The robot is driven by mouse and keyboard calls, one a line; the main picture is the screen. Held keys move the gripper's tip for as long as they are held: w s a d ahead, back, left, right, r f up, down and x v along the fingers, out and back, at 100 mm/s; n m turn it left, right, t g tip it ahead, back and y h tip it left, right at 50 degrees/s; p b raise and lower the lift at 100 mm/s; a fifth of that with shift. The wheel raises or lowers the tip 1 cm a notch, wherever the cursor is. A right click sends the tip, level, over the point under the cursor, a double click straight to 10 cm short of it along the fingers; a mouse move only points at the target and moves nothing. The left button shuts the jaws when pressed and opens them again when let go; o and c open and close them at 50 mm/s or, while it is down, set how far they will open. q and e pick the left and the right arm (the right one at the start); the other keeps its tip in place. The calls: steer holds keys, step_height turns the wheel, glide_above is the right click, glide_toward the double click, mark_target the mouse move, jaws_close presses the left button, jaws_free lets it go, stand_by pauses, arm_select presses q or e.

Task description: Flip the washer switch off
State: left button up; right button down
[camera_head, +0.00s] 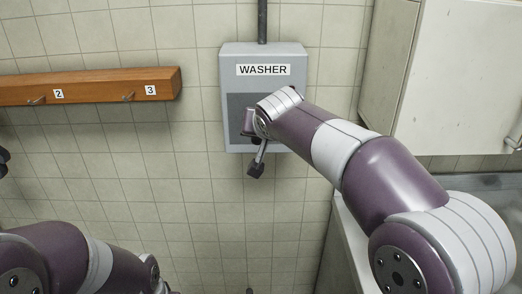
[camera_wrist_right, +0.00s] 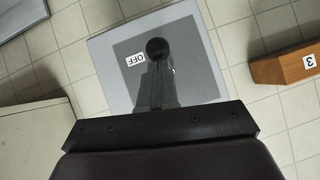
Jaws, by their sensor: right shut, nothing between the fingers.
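The washer switch is a grey wall box (camera_head: 230,70) labelled WASHER, with a darker front plate. Its lever, with a black knob (camera_head: 256,170), hangs downward below the box's lower edge in the head view. In the right wrist view the round black knob (camera_wrist_right: 157,47) sits beside the OFF label (camera_wrist_right: 135,59). My right gripper (camera_wrist_right: 156,68) is shut and empty, its fingertips close to the knob; I cannot tell whether they touch. In the head view my right wrist covers part of the plate and the lever's root.
A wooden rail (camera_head: 90,86) with hooks and labels 2 and 3 is on the wall at left. A pale cabinet (camera_head: 455,75) hangs at upper right. A pale-sided unit (camera_head: 350,245) stands below it.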

arm_select(q)
steer(key=shift+f+b, duration=0.45)
steer(key=shift+f, duration=0.3)
arm_select(e)
steer(key=shift+s+f, duration=0.15)
steer(key=shift+f, duration=0.15)
arm_select(q)
steer(key=shift+s+r+p, duration=0.4)
steer(key=shift+s, duration=0.4)
arm_select(e)
steer(key=w+r+v, duration=0.1)
steer(key=v, duration=1.2)
steer(key=shift+r, duration=0.25)
